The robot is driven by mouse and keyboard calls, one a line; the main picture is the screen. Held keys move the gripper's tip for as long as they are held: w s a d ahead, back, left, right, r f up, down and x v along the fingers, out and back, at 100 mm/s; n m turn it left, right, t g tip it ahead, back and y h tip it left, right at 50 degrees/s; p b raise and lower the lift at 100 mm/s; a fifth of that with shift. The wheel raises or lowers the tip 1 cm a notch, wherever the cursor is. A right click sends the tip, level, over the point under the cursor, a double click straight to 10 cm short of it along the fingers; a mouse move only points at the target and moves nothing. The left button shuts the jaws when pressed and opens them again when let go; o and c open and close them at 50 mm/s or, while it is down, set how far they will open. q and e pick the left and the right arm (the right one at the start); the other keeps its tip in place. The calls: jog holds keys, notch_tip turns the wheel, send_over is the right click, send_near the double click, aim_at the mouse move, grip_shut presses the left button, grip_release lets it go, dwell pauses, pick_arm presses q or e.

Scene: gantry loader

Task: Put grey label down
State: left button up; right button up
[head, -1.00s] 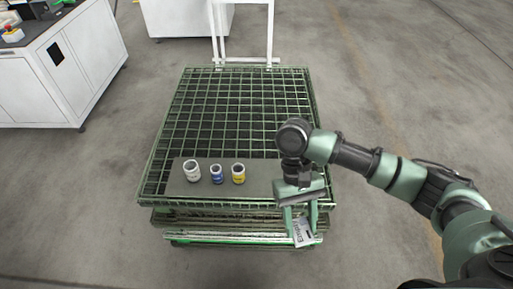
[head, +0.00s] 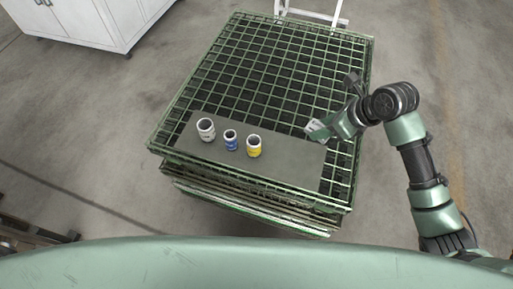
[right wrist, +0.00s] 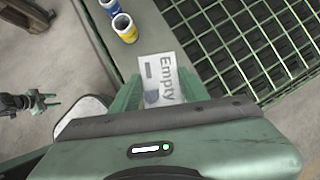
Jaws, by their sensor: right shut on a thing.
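The grey label (right wrist: 158,78), a pale card printed "Empty", is between the fingertips of my right gripper (right wrist: 157,90). In the head view the right gripper (head: 322,129) is over the right part of the grey plate (head: 290,165), shut on the label (head: 315,126), which shows only as a small pale patch. I cannot tell whether the label touches the plate. My left gripper (right wrist: 42,101) shows small and dark at the left of the right wrist view, away from the label; its jaw state is unclear.
A white cup (head: 206,131), a blue cup (head: 231,141) and a yellow-banded cup (head: 254,147) stand on the plate's left half. The plate lies on a green mesh crate (head: 270,75); its right front part is bare. A white cabinet (head: 85,20) stands at the back left.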

jog(key=shift+w+d+f, duration=0.1)
jog(key=shift+w+d, duration=0.05)
jog(key=b, duration=0.1)
send_over(305, 162)
jog(key=s+d, duration=0.1)
jog(key=d, duration=0.1)
jog(key=f, duration=1.4)
jog(key=shift+s+a+f, duration=0.1)
jog(key=shift+a+f, duration=0.15)
jog(key=shift+f, duration=0.1)
pick_arm(q)
jog(key=shift+w+d+f+b, duration=0.2)
jog(key=shift+f, duration=0.25)
jog(key=shift+w+d+f+b, duration=0.15)
jog(key=shift+w+f, duration=0.05)
jog(key=shift+f, duration=0.2)
pick_arm(e)
jog(key=shift+f, duration=2.55)
jog(key=shift+f, duration=0.1)
jog(key=o, duration=1.3)
pick_arm(q)
jog(key=shift+a, duration=0.1)
jog(key=shift+r+p, duration=0.7)
pick_arm(e)
jog(key=v, duration=1.2)
jog(key=shift+a, duration=0.1)
